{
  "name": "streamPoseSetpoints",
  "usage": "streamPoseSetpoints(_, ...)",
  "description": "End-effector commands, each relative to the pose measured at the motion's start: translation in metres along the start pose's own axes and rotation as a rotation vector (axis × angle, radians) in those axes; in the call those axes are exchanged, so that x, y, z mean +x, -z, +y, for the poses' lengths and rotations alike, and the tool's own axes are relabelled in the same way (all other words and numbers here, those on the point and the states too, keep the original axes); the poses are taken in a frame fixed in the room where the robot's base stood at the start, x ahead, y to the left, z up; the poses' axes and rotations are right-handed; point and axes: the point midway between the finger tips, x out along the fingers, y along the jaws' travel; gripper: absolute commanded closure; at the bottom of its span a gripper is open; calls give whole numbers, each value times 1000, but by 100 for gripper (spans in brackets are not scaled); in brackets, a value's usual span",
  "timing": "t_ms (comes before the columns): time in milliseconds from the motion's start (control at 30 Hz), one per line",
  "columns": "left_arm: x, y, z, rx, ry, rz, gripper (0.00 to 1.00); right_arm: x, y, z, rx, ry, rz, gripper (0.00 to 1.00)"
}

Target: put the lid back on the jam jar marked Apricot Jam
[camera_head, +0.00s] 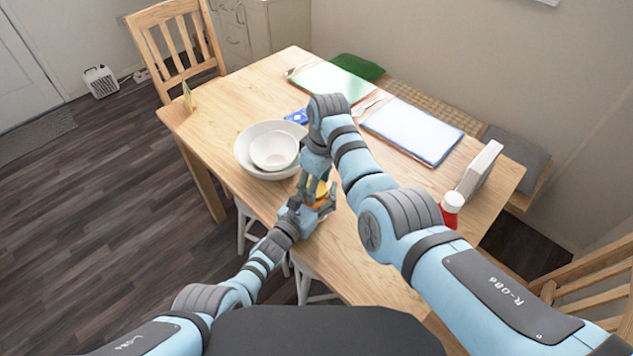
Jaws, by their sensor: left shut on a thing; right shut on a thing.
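An orange-yellow jam jar (321,191) stands near the table's front edge, mostly hidden by my grippers; no label can be read. My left gripper (321,205) comes in low from the left and is shut on the jar. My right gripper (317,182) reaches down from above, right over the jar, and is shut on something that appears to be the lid. The lid itself is hidden, so I cannot tell whether it touches the jar's rim.
Nested white bowls (274,152) stand just left of my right gripper. A blue packet (297,117), green mat (332,81) and blue-white mat (412,131) lie behind. A red-and-white bottle (450,209) and upright white box (479,171) stand at right.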

Motion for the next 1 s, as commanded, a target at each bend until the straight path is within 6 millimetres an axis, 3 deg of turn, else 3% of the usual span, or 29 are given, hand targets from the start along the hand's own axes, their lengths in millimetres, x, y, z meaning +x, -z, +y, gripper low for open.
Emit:
streamPoseSetpoints(133, -2, 4, 0, -1, -1, 8, 100, -1, 0, 0, -2, -1, 2, 59)
streamPoseSetpoints(167, -2, 4, 0, -1, 0, 8, 100, -1, 1, 0, -2, -1, 2, 48)
streamPoseSetpoints(267, -2, 4, 0, -1, 0, 9, 100, -1, 0, 0, -3, -1, 2, 32)
streamPoseSetpoints(600, -2, 4, 0, -2, 0, 9, 100, -2, 1, 0, -4, 0, 1, 31)
streamPoseSetpoints(1000, -2, 4, 0, -2, 0, 9, 100, -45, 5, 0, -4, 0, 1, 31)
